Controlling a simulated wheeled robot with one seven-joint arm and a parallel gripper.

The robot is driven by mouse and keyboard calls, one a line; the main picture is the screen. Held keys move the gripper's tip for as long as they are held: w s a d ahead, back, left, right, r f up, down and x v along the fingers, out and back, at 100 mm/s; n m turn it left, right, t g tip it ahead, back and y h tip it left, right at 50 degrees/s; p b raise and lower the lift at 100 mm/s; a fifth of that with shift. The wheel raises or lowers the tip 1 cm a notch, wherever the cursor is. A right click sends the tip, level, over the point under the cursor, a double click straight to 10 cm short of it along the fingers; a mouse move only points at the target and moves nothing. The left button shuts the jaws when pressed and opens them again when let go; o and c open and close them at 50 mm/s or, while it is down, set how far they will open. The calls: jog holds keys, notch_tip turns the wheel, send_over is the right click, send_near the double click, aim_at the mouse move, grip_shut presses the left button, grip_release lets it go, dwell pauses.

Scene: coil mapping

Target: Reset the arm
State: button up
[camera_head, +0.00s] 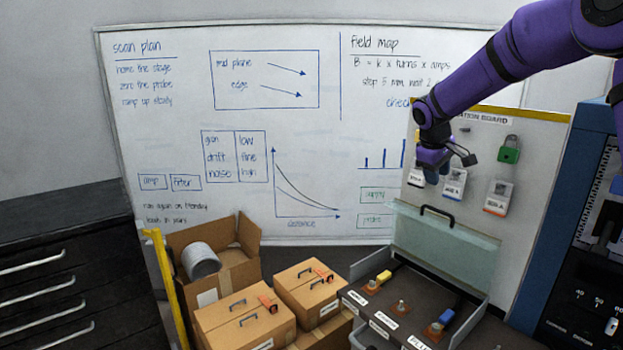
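My purple arm (505,60) reaches in from the upper right and bends down at a dark joint. My gripper (448,168) hangs at its end in front of the station board (543,150). Its dark fingers look spread apart, with nothing seen between them. The gripper overlaps the board's left part in the picture, close to the hanging tags; I cannot tell how far it is from them.
A green padlock (510,149) and tags (498,198) hang on the board. Below stands a grey box with switches (395,318) and a raised clear lid (445,245). Cardboard boxes (245,322) stand left of it. A blue cabinet (590,230) is at right.

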jog(key=s+a+r+m, duration=0.1)
jog(key=s+r, duration=0.2)
jog(key=s, duration=0.5)
jog(key=s+a+r+m+t+y, duration=0.1)
jog(key=s+r, duration=0.3)
jog(key=s, duration=0.3)
jog(key=s+r+m, duration=0.1)
jog(key=s+r, duration=0.2)
jog(key=s, duration=0.5)
jog(key=s+a+f+m+y, duration=0.1)
jog(key=s, duration=0.9)
jog(key=s+a+f+m+t+y, duration=0.1)
jog(key=s+f+m, duration=0.1)
jog(key=s, duration=0.8)
jog(key=shift+s+a+f+m, duration=0.15)
jog(key=shift+s+f+m, duration=0.15)
jog(key=shift+s, duration=0.05)
dwell(3.3)
